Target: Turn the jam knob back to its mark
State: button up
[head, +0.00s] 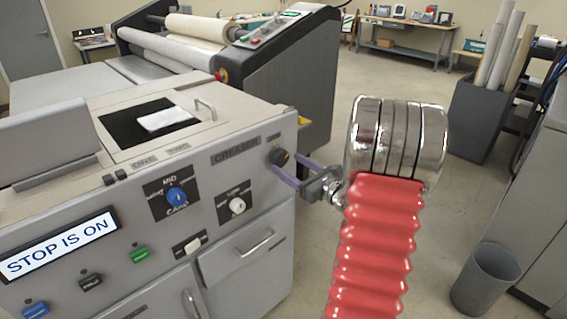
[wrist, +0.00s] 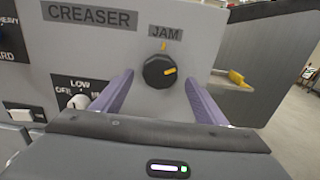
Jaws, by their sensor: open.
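The jam knob (wrist: 159,71) is a round black knob on the grey front panel under a JAM label (wrist: 165,33). Its yellow pointer aims right and slightly up, while a yellow mark (wrist: 164,46) sits just above the knob, so the two are out of line. The knob also shows at the panel's right end in the head view (head: 279,157). My gripper (wrist: 158,80) is open, with purple fingers left and right of the knob in the picture and a gap on each side. Whether the fingertips reach past the knob's face is unclear.
Left of the jam knob are a white knob (head: 237,205) and a blue knob (head: 176,197). A dark roller machine (head: 290,80) stands behind. The floor at right is open around a grey bin (head: 486,280).

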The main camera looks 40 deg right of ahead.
aim_at(283, 161)
jog(key=shift+w, duration=1.6)
jog(key=shift+c, duration=0.5)
jog(key=shift+a, duration=0.1)
jog(key=c, duration=0.9)
